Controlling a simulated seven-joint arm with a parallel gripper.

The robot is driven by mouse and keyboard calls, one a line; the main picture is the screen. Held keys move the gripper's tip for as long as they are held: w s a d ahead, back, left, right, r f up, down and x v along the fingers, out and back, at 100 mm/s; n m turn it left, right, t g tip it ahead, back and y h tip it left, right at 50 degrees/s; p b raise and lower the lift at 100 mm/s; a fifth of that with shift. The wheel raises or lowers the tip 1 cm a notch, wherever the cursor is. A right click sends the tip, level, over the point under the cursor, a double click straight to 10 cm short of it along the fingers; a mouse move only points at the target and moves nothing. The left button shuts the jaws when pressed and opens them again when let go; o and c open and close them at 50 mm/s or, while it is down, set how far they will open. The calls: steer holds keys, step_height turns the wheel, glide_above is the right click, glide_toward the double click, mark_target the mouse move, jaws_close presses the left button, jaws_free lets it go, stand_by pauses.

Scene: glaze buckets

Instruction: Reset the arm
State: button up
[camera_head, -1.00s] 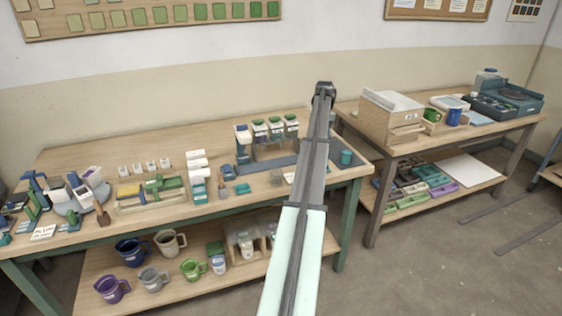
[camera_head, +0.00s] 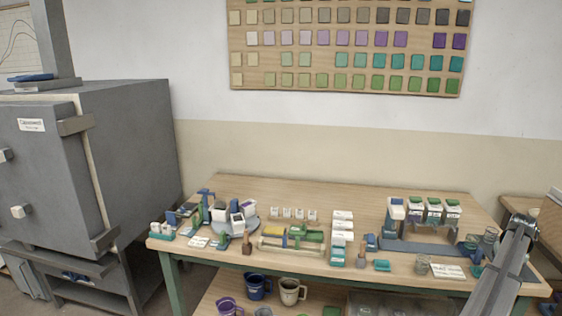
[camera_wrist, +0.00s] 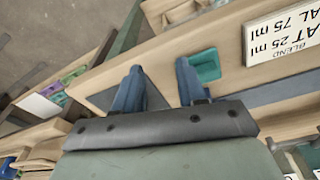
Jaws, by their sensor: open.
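My gripper (camera_wrist: 157,90) shows in the wrist view with its two blue fingers apart and nothing between them. In the head view my grey arm reaches up from the bottom right corner, and my gripper's fingers are not clear there. The wooden worktable (camera_head: 330,190) carries bottles, white boxes and small tools.
A row of green-lidded containers (camera_head: 433,210) stands behind. A grey kiln (camera_head: 120,150) is at the left. The back of the table is mostly clear.

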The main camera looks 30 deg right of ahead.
steer(key=s+a+f+m+h, duration=0.1)
steer(key=s+a+f+m, duration=0.3)
steer(key=a+f, duration=0.45)
steer(key=w+a+f+n+y, duration=0.1)
steer(key=w+a+f+n, duration=0.1)
steer(key=w+a+f, duration=0.65)
steer(key=w+a+f+n+y, duration=0.1)
steer(key=w+a+f+n, duration=0.1)
steer(key=w+a+f, duration=0.65)
steer(key=w+a+f+n+g+y, duration=0.15)
steer(key=w+a+f, duration=0.25)
steer(key=a, duration=0.7)
steer(key=w+a+f+n, duration=0.2)
steer(key=w+a+f, duration=0.25)
steer(key=a, duration=0.75)
steer(key=w+a+f+n+g+y, duration=0.1)
steer(key=w+a+f+n, duration=0.3)
steer(key=a, duration=0.7)
steer(key=s+a+f+g, duration=0.1)
steer(key=a, duration=0.5)
steer(key=s+a+f+g, duration=0.1)
steer(key=s+a+f, duration=0.1)
steer(key=a, duration=0.4)
steer(key=s+a+f+n+g+h, duration=0.2)
steer(key=s+a+n+g, duration=0.1)
steer(key=s+a, duration=1.2)
steer(key=shift+a+n, duration=0.6)
steer(key=shift+n, duration=0.25)
